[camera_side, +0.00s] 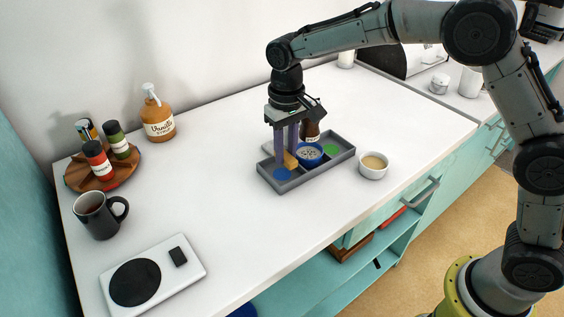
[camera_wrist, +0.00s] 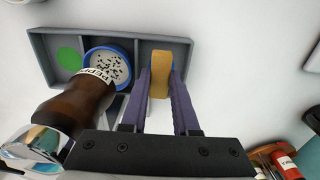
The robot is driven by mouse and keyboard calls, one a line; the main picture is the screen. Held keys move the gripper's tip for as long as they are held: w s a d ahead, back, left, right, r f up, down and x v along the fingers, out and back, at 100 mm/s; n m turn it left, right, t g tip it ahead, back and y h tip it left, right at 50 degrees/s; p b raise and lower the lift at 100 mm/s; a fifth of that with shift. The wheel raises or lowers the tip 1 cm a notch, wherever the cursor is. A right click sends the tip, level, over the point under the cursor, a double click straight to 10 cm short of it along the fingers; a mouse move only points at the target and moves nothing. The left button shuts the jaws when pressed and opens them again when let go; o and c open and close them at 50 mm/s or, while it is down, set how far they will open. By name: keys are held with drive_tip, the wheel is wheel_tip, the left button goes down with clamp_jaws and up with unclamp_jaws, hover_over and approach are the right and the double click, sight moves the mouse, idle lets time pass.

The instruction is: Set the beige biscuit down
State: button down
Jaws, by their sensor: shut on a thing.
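My gripper (camera_side: 286,158) points down over the near-left end of a grey divided tray (camera_side: 326,163). It is shut on the beige biscuit (camera_side: 291,162), which also shows upright between the fingers in the wrist view (camera_wrist: 160,75). The biscuit is within the outline of the end compartment, which has a blue disc (camera_side: 283,174) on its floor. I cannot tell whether the biscuit touches that floor. The fingers partly hide the biscuit in the side view.
A blue-rimmed bowl (camera_side: 309,154) with speckled contents sits in the middle compartment. The far compartment has a green disc (camera_side: 331,149). A brown pepper bottle (camera_wrist: 75,105) stands close beside the tray. A small white bowl (camera_side: 373,168) is to the right. The counter's left middle is clear.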

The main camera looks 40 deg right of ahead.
sight(282, 174)
drive_tip(key=shift+w+a+f, duration=0.1)
drive_tip(key=shift+w+f, duration=0.2)
drive_tip(key=shift+f, duration=0.1)
drive_tip(key=shift+w+f, duration=0.2)
drive_tip(key=shift+f, duration=1.55)
drive_tip(key=shift+f, duration=0.15)
drive_tip(key=c, duration=0.7)
unclamp_jaws()
wheel_tip(282, 174, up, 11)
drive_tip(key=shift+r, duration=0.7)
